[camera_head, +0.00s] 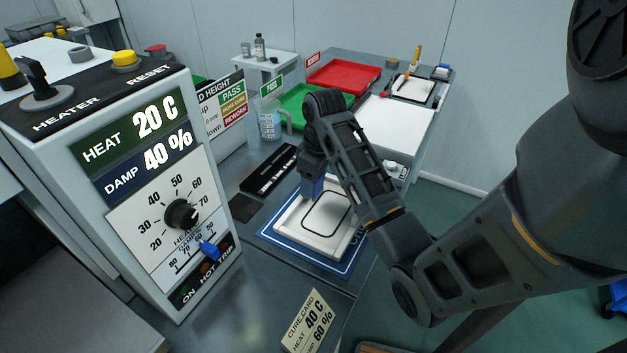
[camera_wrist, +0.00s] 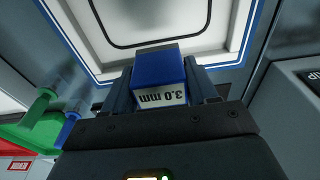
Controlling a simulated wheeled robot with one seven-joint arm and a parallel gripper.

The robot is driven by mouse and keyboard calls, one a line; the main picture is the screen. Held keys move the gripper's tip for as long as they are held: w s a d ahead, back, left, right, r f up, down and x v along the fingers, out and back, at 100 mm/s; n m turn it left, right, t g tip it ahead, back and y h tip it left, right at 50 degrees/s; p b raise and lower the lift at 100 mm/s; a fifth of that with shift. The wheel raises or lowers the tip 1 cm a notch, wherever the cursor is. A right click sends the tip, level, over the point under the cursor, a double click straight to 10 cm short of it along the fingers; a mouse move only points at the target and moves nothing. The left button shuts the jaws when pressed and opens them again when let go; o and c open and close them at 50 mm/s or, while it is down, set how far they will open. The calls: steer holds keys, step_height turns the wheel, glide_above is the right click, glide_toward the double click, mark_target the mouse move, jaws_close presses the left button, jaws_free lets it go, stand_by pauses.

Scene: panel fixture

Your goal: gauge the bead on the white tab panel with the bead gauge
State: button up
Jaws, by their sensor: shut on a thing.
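The white tab panel (camera_head: 335,222) lies on a blue mat (camera_head: 270,237) on the bench, with a dark rounded bead loop on its face. The panel (camera_wrist: 82,47) also shows in the wrist view, beyond my gripper. My gripper (camera_head: 312,186) is over the panel's left side. It is shut on a blue block marked 3.0 mm (camera_wrist: 160,76), the bead gauge. The gauge sits between both fingers, its label facing the wrist camera. I cannot tell whether its far end touches the bead.
A control box (camera_head: 150,170) reading HEAT 20 C and DAMP 40 % stands at the left. A green tray (camera_head: 298,99) and a red tray (camera_head: 345,75) are at the back. A cure card (camera_head: 308,322) reads 40 C, 60 %. A beaker (camera_head: 269,125) stands behind the gripper.

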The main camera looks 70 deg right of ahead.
steer(key=shift+r, duration=1.55)
